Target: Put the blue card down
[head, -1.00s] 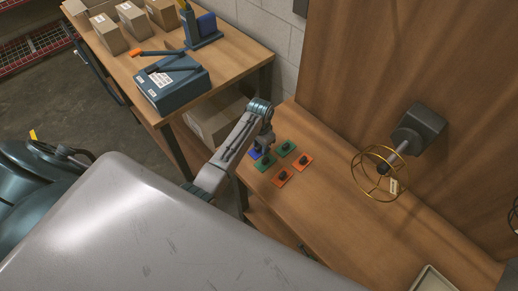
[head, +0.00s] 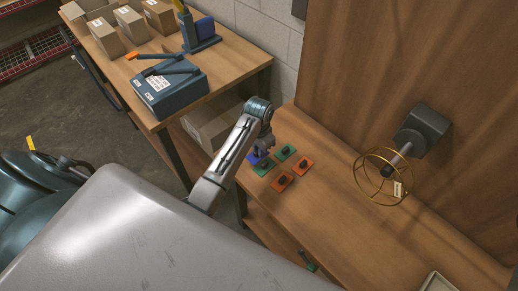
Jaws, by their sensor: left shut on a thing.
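The blue card (head: 254,158) shows only in part, at the far left end of a group of small cards on the wooden bench (head: 350,225). My left gripper (head: 261,152) comes down on it and is shut on it; the fingers hide much of the card. I cannot tell whether the card touches the bench or is just above it. Two green cards (head: 285,152) and two orange cards (head: 303,168), each with a dark knob, lie close to the right and front of it. My right gripper is out of view.
A pale tray (head: 437,283) is at the lower right. The bench between them and the cards is clear. Another table (head: 235,65) holds boxes.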

